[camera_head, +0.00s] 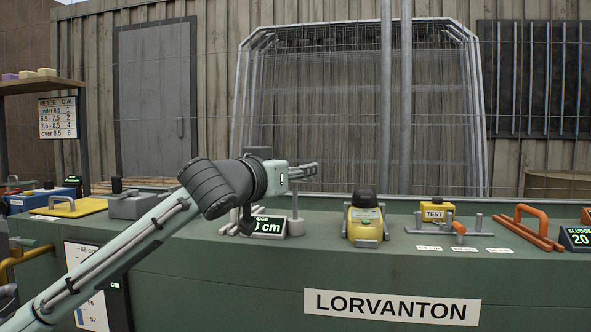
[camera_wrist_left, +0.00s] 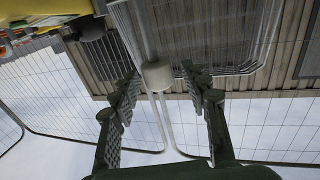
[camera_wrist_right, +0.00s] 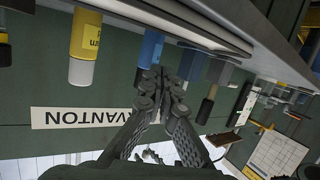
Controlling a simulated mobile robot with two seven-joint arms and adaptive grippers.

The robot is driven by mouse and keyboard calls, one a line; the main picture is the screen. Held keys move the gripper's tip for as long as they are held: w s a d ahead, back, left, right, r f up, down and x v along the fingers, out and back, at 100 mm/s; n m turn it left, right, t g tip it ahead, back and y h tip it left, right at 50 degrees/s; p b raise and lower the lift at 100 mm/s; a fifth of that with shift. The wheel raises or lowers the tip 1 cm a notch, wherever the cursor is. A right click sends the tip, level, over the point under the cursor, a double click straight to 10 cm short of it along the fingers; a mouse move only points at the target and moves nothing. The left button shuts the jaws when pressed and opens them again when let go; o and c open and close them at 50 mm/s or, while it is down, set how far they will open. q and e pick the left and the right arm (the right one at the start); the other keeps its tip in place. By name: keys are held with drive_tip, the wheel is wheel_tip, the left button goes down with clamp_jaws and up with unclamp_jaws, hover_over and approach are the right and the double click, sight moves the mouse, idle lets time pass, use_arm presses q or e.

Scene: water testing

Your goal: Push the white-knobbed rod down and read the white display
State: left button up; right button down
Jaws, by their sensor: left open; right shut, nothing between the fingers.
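In the left wrist view a white knob (camera_wrist_left: 157,75) on a pale rod (camera_wrist_left: 145,35) stands between the spread fingers of my left gripper (camera_wrist_left: 162,100), with gaps on both sides. In the head view my left gripper (camera_head: 304,171) hangs over a grey upright post (camera_head: 295,203) on the counter; it hides any knob there. A small dark display (camera_head: 268,227) reads "SLUDGE" and "cm" in pale characters; its digit looks like 8 or 3 and is partly covered on the left. My right gripper (camera_wrist_right: 158,84) is shut and empty in front of the counter, outside the head view.
A "METER DIAL" chart (camera_head: 58,118) hangs at left. Bottles (camera_wrist_right: 85,45) show above my right gripper.

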use_arm(q)
drive_tip(key=shift+w+d, duration=0.1)
drive_tip(key=shift+w, duration=0.05)
drive_tip(key=shift+c, duration=0.5)
clamp_jaws()
